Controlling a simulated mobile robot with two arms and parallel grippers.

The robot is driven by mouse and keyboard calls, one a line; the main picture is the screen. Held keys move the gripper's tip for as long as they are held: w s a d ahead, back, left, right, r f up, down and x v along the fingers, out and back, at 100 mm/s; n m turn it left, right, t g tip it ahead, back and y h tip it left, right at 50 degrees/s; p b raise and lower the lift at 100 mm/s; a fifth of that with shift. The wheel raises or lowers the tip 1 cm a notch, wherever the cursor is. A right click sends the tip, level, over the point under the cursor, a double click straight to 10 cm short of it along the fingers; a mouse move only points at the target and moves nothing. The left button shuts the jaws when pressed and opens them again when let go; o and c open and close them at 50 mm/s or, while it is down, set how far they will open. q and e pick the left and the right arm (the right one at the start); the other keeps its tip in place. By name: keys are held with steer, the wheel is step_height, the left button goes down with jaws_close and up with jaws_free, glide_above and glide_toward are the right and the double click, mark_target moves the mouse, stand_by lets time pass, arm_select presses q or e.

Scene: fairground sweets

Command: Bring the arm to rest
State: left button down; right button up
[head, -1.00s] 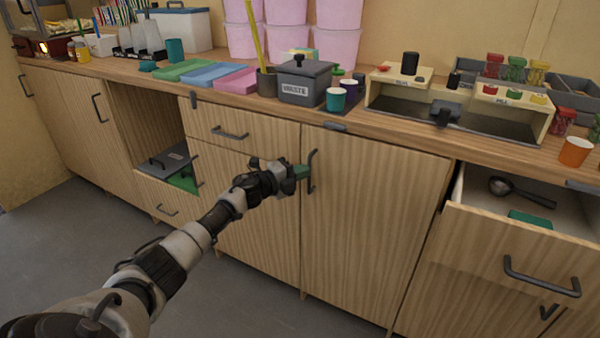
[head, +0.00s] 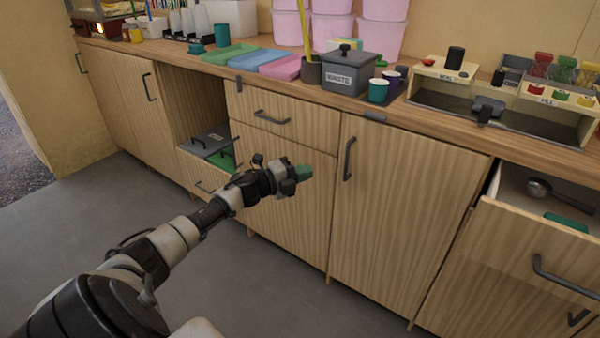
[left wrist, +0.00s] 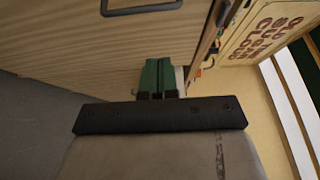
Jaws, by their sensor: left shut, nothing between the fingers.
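My left gripper (head: 303,172) has green fingertips, and its arm comes in from the lower left in the head view. It is shut and empty. It appears in front of the wooden cabinet fronts, below and left of the tall cabinet door's handle (head: 348,158), apart from it in the picture. In the left wrist view the green fingers (left wrist: 157,76) are together, in front of a wooden panel (left wrist: 60,45) with a dark handle (left wrist: 140,7). My right gripper is not in view.
The counter edge (head: 430,130) runs above the arm, with a waste bin (head: 346,75) and cups on it. An open drawer (head: 540,235) holding a scoop (head: 560,195) juts out at the right. Grey floor (head: 230,285) is clear.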

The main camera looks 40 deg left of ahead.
arm_select(q)
steer(key=shift+s+a+f, duration=0.1)
steer(key=shift+s+a, duration=0.2)
steer(key=shift+s, duration=0.15)
